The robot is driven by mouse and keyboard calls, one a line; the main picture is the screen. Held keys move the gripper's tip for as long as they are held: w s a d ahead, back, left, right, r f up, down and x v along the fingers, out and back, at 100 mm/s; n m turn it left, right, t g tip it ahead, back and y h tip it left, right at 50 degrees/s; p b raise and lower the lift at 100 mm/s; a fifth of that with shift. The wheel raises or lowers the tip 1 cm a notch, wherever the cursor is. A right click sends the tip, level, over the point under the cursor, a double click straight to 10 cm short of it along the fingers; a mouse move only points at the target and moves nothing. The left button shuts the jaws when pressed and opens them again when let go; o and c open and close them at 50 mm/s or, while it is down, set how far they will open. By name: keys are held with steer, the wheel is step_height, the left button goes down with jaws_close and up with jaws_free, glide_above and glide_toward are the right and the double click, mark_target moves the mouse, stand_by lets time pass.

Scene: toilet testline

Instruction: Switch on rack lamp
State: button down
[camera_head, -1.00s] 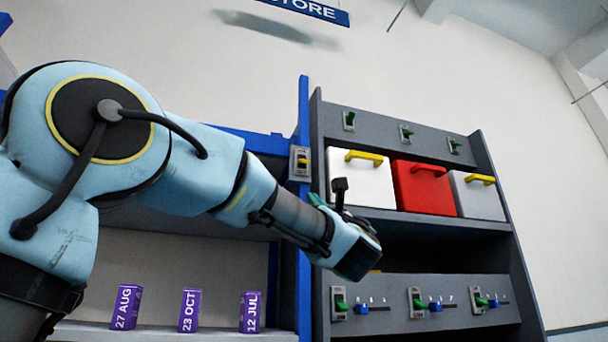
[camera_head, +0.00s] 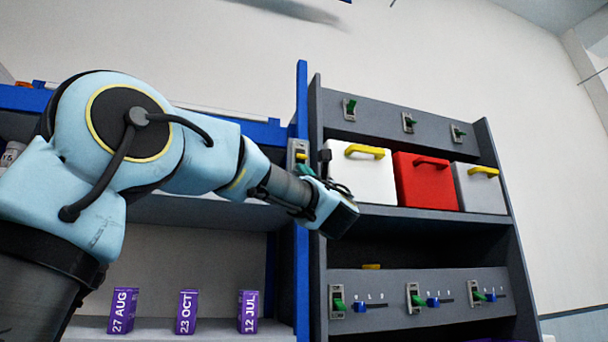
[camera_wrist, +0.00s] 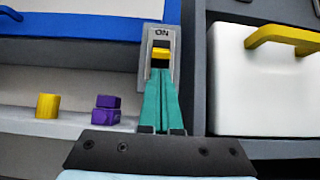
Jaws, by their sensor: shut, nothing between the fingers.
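The lamp switch is a grey plate with a yellow toggle (camera_head: 301,156) on the blue upright between the two racks. In the wrist view the yellow toggle (camera_wrist: 160,54) sits just under the printed "ON" label. My gripper (camera_head: 306,171) is at the switch, its teal fingers partly covered by my own wrist. In the wrist view my gripper (camera_wrist: 161,72) is shut and empty, its fingertips directly below the toggle and overlapping the plate's lower part. I cannot tell whether they touch the toggle.
White (camera_head: 360,175), red (camera_head: 425,182) and grey (camera_head: 479,190) boxes stand on the right rack's shelf, close to my wrist. Green switches line the panels above and below. Purple dated boxes (camera_head: 186,312) stand on the left rack's lower shelf. The blue upright (camera_head: 302,250) is close by.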

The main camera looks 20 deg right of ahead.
steer(key=shift+s+r, duration=0.2)
steer(key=shift+s+r+g, duration=0.15)
steer(key=shift+g, duration=0.15)
